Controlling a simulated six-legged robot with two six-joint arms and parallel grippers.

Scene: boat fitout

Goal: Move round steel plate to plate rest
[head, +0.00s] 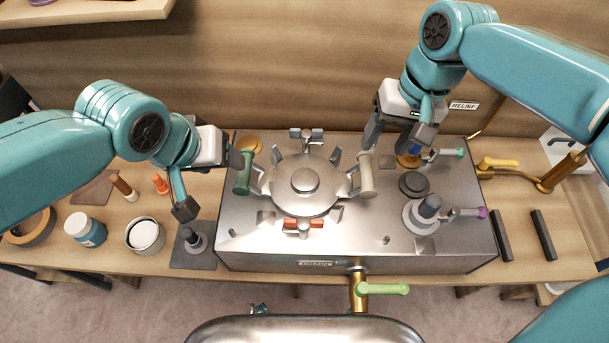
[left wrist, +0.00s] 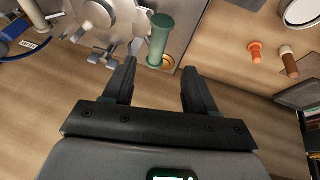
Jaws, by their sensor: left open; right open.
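The round steel plate (head: 290,200) sits on top of a steel box, with a knob at its centre. It has a green handle (head: 243,172) on its left and a beige handle (head: 366,175) on its right. My left gripper (head: 236,155) is open beside the green handle. In the left wrist view, my left gripper's (left wrist: 158,75) fingers are apart and empty, and the green handle (left wrist: 160,38) stands just beyond the tips. My right gripper (head: 389,140) is open above and right of the beige handle. Two dark parallel bars (head: 501,235) on the bench at right look like the plate rest.
The steel box (head: 350,250) carries a wing fastener (head: 307,134) behind the plate and a red-winged one (head: 303,226) in front. Valves (head: 428,208) stand on its right side. A brass pipe (head: 545,182) lies behind the bars. Jars and tape (head: 34,226) fill the left bench.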

